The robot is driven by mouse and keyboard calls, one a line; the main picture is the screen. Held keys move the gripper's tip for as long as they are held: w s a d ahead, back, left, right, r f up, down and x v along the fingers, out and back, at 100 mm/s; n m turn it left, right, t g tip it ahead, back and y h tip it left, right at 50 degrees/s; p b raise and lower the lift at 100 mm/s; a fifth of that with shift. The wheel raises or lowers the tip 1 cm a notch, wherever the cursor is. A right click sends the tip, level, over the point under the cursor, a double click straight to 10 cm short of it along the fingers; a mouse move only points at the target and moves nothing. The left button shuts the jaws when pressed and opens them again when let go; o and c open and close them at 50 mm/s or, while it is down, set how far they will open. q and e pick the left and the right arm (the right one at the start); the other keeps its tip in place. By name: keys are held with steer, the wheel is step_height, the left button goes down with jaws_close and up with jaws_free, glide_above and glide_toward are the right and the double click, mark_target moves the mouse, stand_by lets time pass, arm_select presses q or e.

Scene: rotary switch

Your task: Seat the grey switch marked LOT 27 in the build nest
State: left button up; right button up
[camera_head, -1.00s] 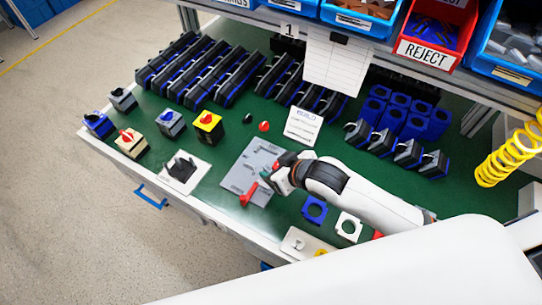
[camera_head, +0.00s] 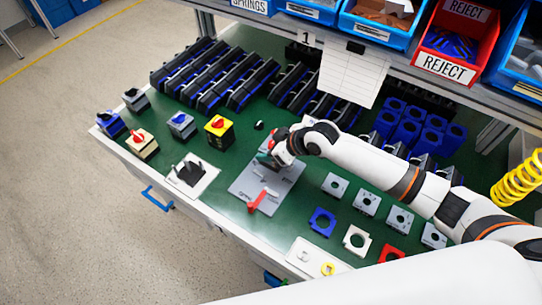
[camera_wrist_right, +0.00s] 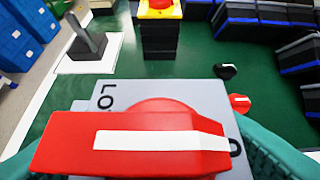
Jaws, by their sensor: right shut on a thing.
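My right gripper (camera_head: 268,158) is shut on a grey switch (camera_wrist_right: 100,97) with a big red knob (camera_wrist_right: 130,145) bearing a white stripe. In the head view the gripper hides most of the switch. The gripper is at the far edge of the grey build nest (camera_head: 248,183), which has a red lever (camera_head: 263,201) at its near side. I cannot tell whether the switch touches the nest. My left gripper is not in view.
A loose black knob (camera_wrist_right: 226,71) and red knob (camera_wrist_right: 240,102) lie beyond. Grey plates (camera_head: 335,185) lie right.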

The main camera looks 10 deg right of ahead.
step_height(320, 180, down, 4)
steer(key=shift+r, duration=0.1)
steer(key=o, duration=1.1)
steer(key=v, duration=1.2)
